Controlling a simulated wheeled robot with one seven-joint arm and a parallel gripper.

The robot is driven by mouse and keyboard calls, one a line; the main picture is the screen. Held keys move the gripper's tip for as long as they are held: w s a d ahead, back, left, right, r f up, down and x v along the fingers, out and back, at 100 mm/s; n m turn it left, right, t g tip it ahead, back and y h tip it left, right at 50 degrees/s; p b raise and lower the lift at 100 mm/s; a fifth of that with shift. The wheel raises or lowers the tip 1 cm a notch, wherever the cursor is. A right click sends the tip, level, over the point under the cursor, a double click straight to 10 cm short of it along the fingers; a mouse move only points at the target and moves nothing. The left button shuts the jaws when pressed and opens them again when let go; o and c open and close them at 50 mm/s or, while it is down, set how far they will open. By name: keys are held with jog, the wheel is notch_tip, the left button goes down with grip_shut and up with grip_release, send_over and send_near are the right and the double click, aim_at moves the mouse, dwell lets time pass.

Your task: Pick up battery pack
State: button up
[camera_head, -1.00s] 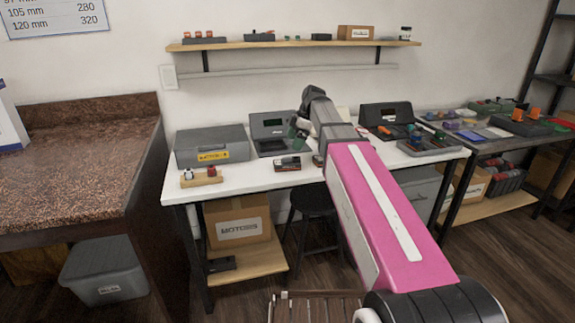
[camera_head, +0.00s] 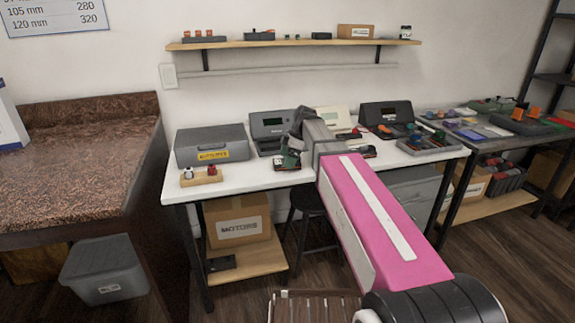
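A small dark pack with red on it (camera_head: 278,165), which looks like the battery pack, lies near the front edge of the white workbench (camera_head: 240,184). My gripper (camera_head: 290,159), with green showing at its end, is low over the bench at this pack and hides part of it. I cannot tell whether they touch, or whether the fingers are open or shut.
A grey case with a yellow label (camera_head: 212,146) stands to the left, behind a wooden block with small parts (camera_head: 201,177). Grey instruments (camera_head: 270,128) stand behind my gripper. A grey parts tray (camera_head: 428,147) is to the right.

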jog(key=c, duration=0.8)
jog(key=shift+r, duration=0.5)
jog(key=r, duration=0.3)
jog(key=shift+s+a+r, duration=0.25)
jog(key=shift+a+r, duration=0.1)
jog(key=shift+r, duration=0.05)
jog(key=s+a+r, duration=0.2)
jog(key=a, duration=0.1)
jog(key=s+a+r, duration=0.2)
jog(key=a, duration=0.1)
jog(key=s+a+r, duration=0.2)
jog(key=a, duration=0.1)
jog(key=shift+s+r, duration=0.1)
jog(key=shift+r, duration=0.05)
jog(key=shift+s, duration=0.1)
